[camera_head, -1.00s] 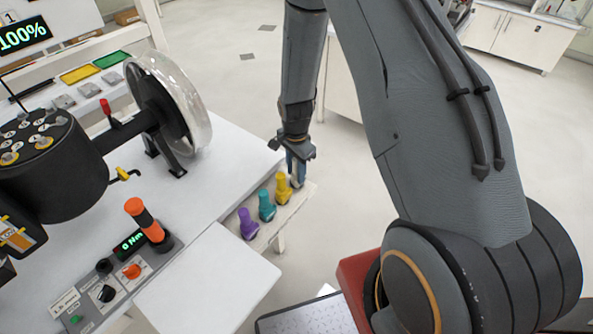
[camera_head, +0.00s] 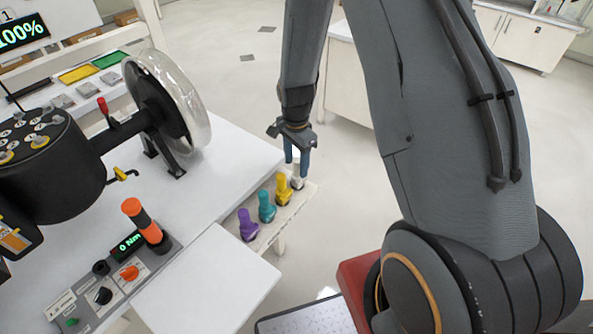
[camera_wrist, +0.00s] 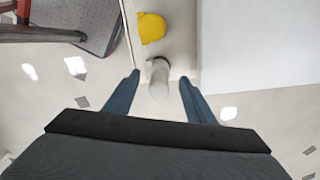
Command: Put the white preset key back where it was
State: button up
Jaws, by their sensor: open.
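The white preset key (camera_head: 297,182) stands upright at the far end of the small side shelf (camera_head: 262,238), in a row with the other keys. In the wrist view the white key (camera_wrist: 158,80) is between my open fingers and apart from both. My gripper (camera_head: 297,162) is open, pointing down just above the white key; its fingers (camera_wrist: 158,88) also show in the wrist view. The yellow key (camera_head: 283,190) stands beside the white one, and it shows in the wrist view (camera_wrist: 151,28). How deep the white key sits is hidden.
A teal key (camera_head: 266,207) and a purple key (camera_head: 248,225) stand farther along the shelf. The white bench (camera_head: 225,160) with the wheel (camera_head: 170,100) and an orange-topped handle (camera_head: 146,220) lies to the left. Open floor is beyond the shelf's end.

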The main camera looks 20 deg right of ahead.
notch_tip(320, 180, up, 7)
jog(key=shift+r+b, duration=0.1)
jog(key=shift+b, duration=0.7)
jog(key=shift+s+r, duration=0.15)
jog(key=shift+r, duration=0.35)
jog(key=s+r+n, duration=0.5)
jog(key=s+n, duration=0.2)
jog(key=s, duration=0.1)
jog(key=s+r+n+t, duration=0.1)
jog(key=s+r+n, duration=0.4)
jog(key=s, duration=0.4)
jog(key=shift+d+r+n, duration=0.15)
jog(key=shift+r+n, duration=0.05)
jog(key=shift+n, duration=0.7)
